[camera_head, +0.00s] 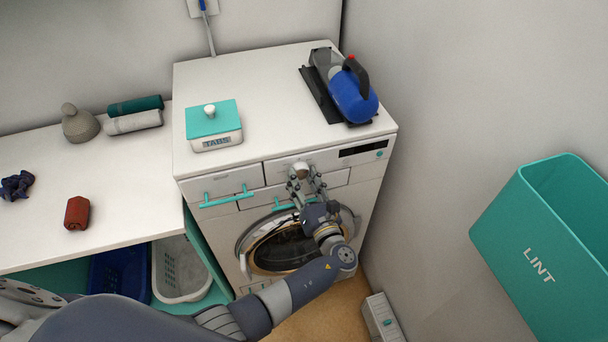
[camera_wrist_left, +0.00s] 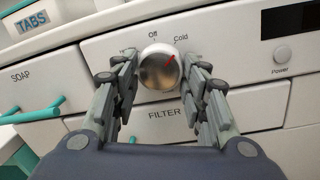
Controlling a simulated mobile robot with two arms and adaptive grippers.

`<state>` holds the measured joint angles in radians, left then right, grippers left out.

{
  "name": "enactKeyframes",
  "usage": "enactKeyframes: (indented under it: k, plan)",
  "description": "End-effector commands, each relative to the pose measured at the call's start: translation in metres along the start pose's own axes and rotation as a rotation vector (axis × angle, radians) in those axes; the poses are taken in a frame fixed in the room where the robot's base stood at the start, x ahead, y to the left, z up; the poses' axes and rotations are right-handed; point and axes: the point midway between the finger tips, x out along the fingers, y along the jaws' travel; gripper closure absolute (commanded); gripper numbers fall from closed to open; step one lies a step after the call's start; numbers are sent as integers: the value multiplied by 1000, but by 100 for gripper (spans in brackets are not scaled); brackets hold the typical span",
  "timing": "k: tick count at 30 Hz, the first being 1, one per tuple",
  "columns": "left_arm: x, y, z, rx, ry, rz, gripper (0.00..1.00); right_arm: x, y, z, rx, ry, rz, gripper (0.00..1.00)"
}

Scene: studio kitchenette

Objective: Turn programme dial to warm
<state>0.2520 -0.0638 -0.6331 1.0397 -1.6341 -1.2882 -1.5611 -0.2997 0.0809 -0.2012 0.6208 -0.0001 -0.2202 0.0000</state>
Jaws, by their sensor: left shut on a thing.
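The programme dial (camera_wrist_left: 160,67) is a round silver knob on the white front panel of the washing machine (camera_head: 265,75). Its red mark points up and right, towards the word "Cold". "Off" is printed above the dial, and a label at its upper left is mostly hidden by a finger. My left gripper (camera_head: 303,178) is at the panel, shut on the dial with one finger on each side. In the head view the dial (camera_head: 299,169) is partly covered by the gripper. My right gripper is not in view.
A dark display (camera_head: 363,148) and a power button (camera_wrist_left: 282,54) are right of the dial. Teal drawer handles (camera_head: 227,197) stick out nearby. A teal LINT bin (camera_head: 530,240) is at right.

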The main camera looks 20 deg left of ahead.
Motion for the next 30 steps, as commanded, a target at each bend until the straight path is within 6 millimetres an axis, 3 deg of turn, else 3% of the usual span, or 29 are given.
enactKeyframes:
  k: [15, 30]
  plan:
    - [3, 4, 5, 451, -41, -20, 83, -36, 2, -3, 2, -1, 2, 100]
    - [3, 4, 4, 650, -57, -29, 83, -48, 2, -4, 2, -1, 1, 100]
